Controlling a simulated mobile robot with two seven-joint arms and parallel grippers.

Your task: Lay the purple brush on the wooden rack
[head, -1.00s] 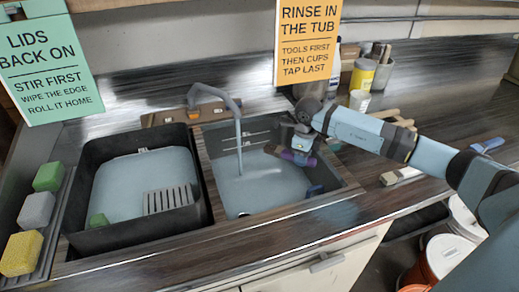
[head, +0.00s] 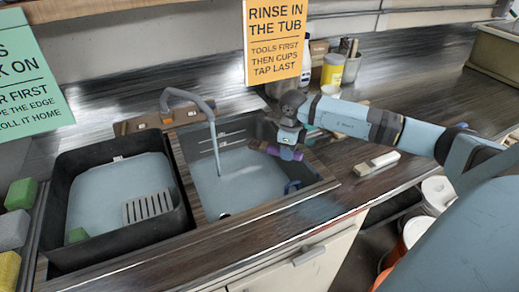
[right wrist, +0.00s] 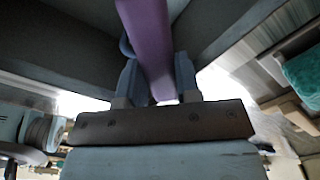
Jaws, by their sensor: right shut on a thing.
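My right gripper (head: 286,150) is shut on the purple brush (head: 271,149) and holds it over the right-hand tub. Its purple handle (right wrist: 149,40) also shows in the right wrist view, between the two fingers. Pale wood (head: 363,103), which looks like part of the wooden rack, shows behind my right forearm on the counter; most of it is hidden. Wooden slats also show at the right of the right wrist view (right wrist: 271,66). My left gripper is not in view.
A grey tap (head: 213,140) arches over the right tub (head: 328,184). A black basin (head: 55,207) with a grate stands left. A pale block (head: 377,163) lies on the counter right of the tub. A yellow jar (head: 332,68) stands behind.

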